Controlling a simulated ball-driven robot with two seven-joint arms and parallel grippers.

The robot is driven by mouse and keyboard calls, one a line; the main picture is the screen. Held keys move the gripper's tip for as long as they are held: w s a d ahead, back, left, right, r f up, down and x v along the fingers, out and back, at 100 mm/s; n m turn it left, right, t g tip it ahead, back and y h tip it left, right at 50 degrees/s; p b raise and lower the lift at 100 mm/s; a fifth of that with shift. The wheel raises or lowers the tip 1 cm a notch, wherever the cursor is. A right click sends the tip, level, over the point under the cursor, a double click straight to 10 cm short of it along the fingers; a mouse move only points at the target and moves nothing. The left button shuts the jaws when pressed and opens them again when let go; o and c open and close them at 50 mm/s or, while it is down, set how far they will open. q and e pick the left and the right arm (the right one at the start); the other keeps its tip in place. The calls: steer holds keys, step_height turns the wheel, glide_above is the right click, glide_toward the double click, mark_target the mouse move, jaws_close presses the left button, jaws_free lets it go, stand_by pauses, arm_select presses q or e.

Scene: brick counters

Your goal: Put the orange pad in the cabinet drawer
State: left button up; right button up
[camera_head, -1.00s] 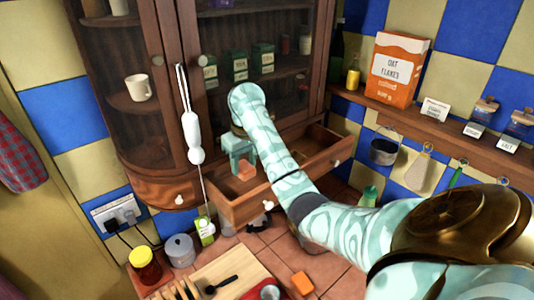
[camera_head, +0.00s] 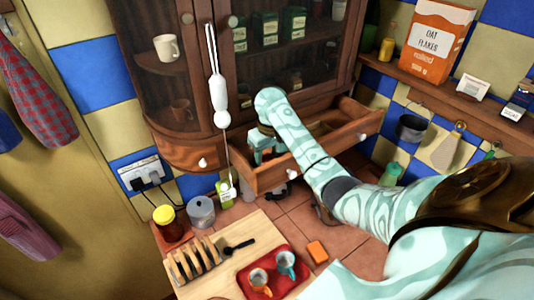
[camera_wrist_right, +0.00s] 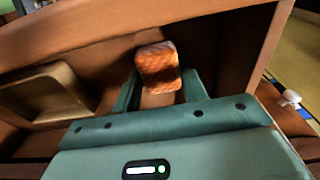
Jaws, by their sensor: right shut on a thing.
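My right gripper (camera_head: 264,155) is at the open cabinet drawer (camera_head: 340,138), its jaws low near the left end of the drawer. In the right wrist view it is shut on an orange pad (camera_wrist_right: 157,66), with drawer walls around it; I cannot tell whether the pad touches the drawer floor. In the head view this pad is mostly hidden by the gripper. A second orange block (camera_head: 317,251) lies on the tiled counter below. My left gripper is not in view.
A brown-gold object (camera_wrist_right: 55,95) shows at the left in the right wrist view. A white whisk-like utensil (camera_head: 218,90) hangs before the cabinet doors. A red tray (camera_head: 262,277) with two cups and a toast rack (camera_head: 196,261) are on the counter below.

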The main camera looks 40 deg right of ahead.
mark_target(270, 159)
steer(key=o, duration=0.9)
steer(key=shift+w, duration=0.1)
steer(key=r, duration=0.4)
steer(key=s+r, duration=0.1)
steer(key=r, duration=0.7)
steer(key=shift+s+a, duration=0.1)
steer(key=shift+s, duration=0.15)
